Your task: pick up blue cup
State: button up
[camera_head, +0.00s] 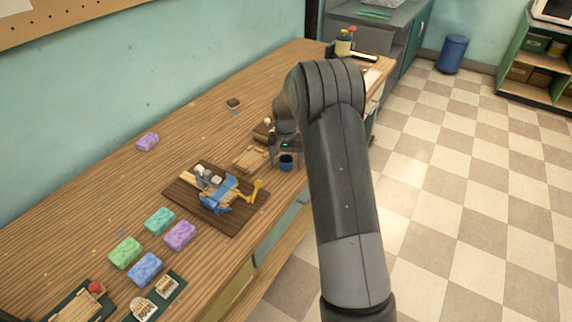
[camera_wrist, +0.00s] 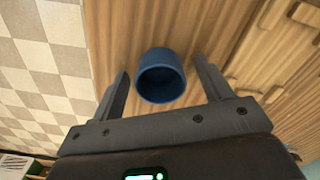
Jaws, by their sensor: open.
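The blue cup (camera_head: 286,162) stands on the wooden table near its right edge, just below my gripper (camera_head: 285,152) in the head view. In the wrist view the blue cup (camera_wrist: 161,77) shows its round open mouth and sits between the two fingers, a little beyond their tips. My gripper (camera_wrist: 163,80) is open, with a finger on each side of the cup and a visible gap to both. I cannot tell the exact height of the fingers over the cup.
A dark board (camera_head: 222,222) with blue and yellow items lies left of the cup. A wooden tray (camera_head: 250,159) is close by on the left. Several colored soaps (camera_head: 145,268) lie at the near end. The table edge drops to the checkered floor (camera_head: 450,200) on the right.

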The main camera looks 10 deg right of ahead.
jog(key=shift+c, duration=0.4)
jog(key=c, duration=1)
jog(key=shift+o, duration=0.2)
